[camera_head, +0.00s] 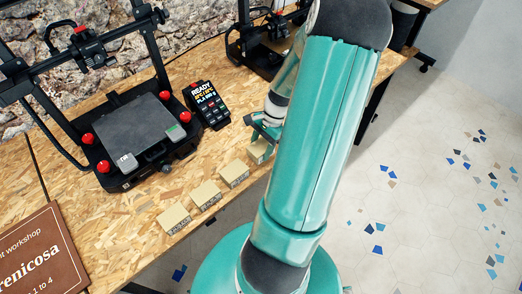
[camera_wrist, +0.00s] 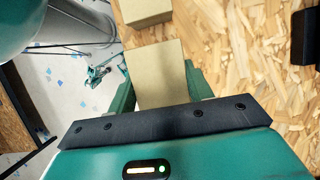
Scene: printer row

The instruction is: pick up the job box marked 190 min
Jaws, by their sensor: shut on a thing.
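My gripper (camera_head: 262,140) is at the far end of a row of tan job boxes on the wooden table, partly hidden behind my arm. It is shut on the tan box (camera_head: 259,153) there. In the wrist view this held box (camera_wrist: 160,72) sits between the two green fingers (camera_wrist: 162,92), its plain top facing the camera. Its label is not readable, so I cannot tell whether it is the 190 min one. Three other boxes stand in the row: near (camera_head: 173,218), middle (camera_head: 206,195) and far (camera_head: 234,173). Their front labels are too small to read.
A 3D printer (camera_head: 140,130) stands behind the row, with a black display unit (camera_head: 207,105) beside it. A second printer (camera_head: 262,50) is farther back. A brown sign (camera_head: 40,255) is at lower left. The table edge runs just in front of the boxes.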

